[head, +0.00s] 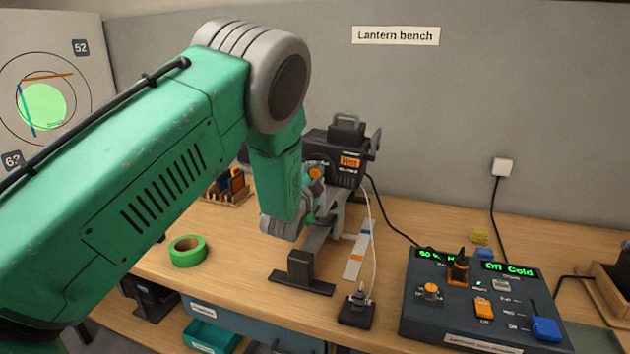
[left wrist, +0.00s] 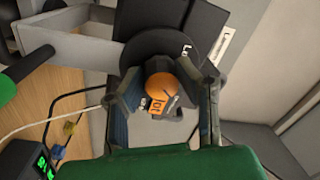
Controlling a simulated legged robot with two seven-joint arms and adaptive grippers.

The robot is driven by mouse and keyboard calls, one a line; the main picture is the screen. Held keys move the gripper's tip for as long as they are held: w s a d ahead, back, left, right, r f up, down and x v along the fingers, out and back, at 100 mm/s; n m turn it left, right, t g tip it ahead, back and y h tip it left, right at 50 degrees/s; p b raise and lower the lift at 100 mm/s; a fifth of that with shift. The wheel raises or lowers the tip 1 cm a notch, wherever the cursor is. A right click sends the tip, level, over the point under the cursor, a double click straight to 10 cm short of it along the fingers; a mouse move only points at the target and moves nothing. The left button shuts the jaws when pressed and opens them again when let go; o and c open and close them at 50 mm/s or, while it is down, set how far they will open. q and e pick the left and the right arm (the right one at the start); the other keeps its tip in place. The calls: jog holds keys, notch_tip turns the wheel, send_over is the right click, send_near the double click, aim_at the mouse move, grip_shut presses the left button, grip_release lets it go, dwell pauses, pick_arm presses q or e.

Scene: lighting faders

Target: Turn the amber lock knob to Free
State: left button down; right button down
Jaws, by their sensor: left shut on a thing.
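The amber lock knob (head: 315,174) is on the side of the dark lantern machine (head: 345,145) at the back of the bench. In the left wrist view the round amber knob (left wrist: 159,86) sits in front of a dark disc (left wrist: 165,58) with partly hidden lettering that starts "Lo". My left gripper (head: 313,188) is at the knob, with its two fingers on either side of it in the left wrist view (left wrist: 163,95), shut on it. Part of an orange label, "Hot", shows just below the knob there. The knob's exact angle is hard to read. My right gripper is out of view.
A control console (head: 430,325) with faders and green displays, one reading "Off Cold", stands at right front. Green tape (head: 187,251) lies on the bench at left. A small dark box (head: 357,308) with a white cable stands in front of the machine.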

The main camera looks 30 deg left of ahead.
pick_arm(q)
jog(key=m+b, duration=0.3)
jog(key=m, duration=0.2)
jog(key=shift+f, duration=0.15)
jog(key=shift+m, duration=0.4)
jog(key=c, duration=1.3)
grip_release()
jog(key=shift+c, duration=0.2)
jog(key=shift+o, duration=0.7)
jog(key=shift+s+d, duration=0.1)
jog(key=shift+s, duration=0.1)
jog(key=v, duration=1.1)
jog(key=shift+s, duration=0.25)
